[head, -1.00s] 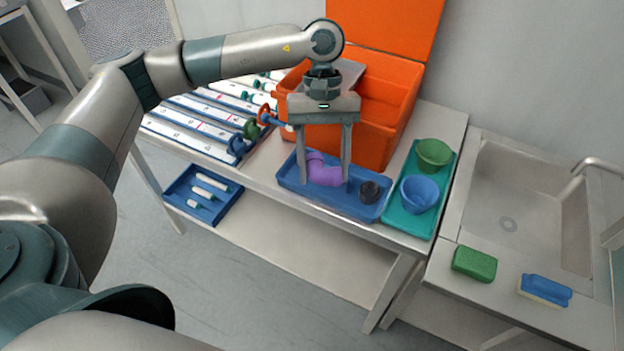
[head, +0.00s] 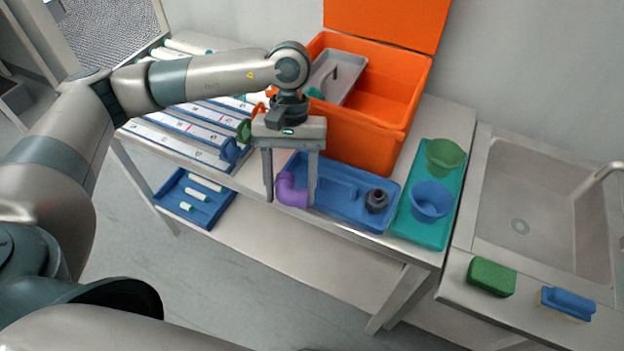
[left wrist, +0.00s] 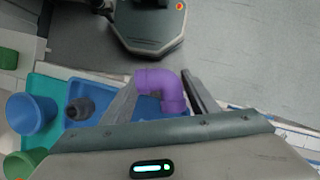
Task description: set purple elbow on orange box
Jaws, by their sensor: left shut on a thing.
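The purple elbow (head: 291,192) is between the fingers of my left gripper (head: 290,202), which is shut on it. It is held at the front left end of the blue tray (head: 345,208), apparently raised over the edge. In the left wrist view the elbow (left wrist: 160,83) shows between the two fingers (left wrist: 155,98), with the blue tray behind it. The orange box (head: 372,143) stands open behind the tray, its lid (head: 385,22) raised against the wall. My right gripper is in neither view.
A grey tray (head: 347,68) sits in the left part of the orange box. A dark fitting (head: 377,201) is on the blue tray. A teal tray (head: 421,230) holds a green cup (head: 445,157) and a blue cup (head: 432,200).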

